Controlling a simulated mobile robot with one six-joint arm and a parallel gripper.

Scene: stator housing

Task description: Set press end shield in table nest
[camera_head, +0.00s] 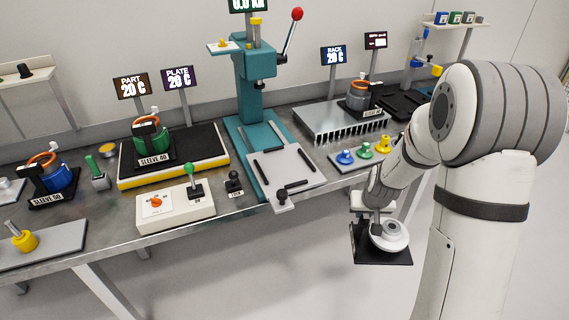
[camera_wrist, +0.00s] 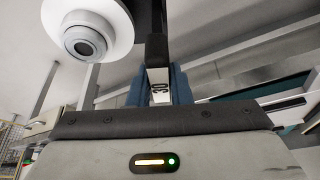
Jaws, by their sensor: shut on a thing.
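My gripper (camera_head: 374,203) hangs in front of the bench at the right. The handle seems to belong to a black square carrier (camera_head: 366,254). A white round end shield (camera_head: 389,236) with a grey hub shows by the carrier, and also in the wrist view (camera_wrist: 86,38). The teal press (camera_head: 256,95) stands on the bench. Its grey table plate (camera_head: 287,178) carries black strips around a bare middle, apparently the nest. Carrier and shield are clear of the plate.
A control box (camera_head: 175,208) and a small black lever (camera_head: 234,182) stand left of the press plate. Blue, green and yellow pieces (camera_head: 364,150) stand to its right, before a finned rack (camera_head: 340,120). A red-knobbed press lever (camera_head: 292,25) rises above. Open floor lies below my gripper.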

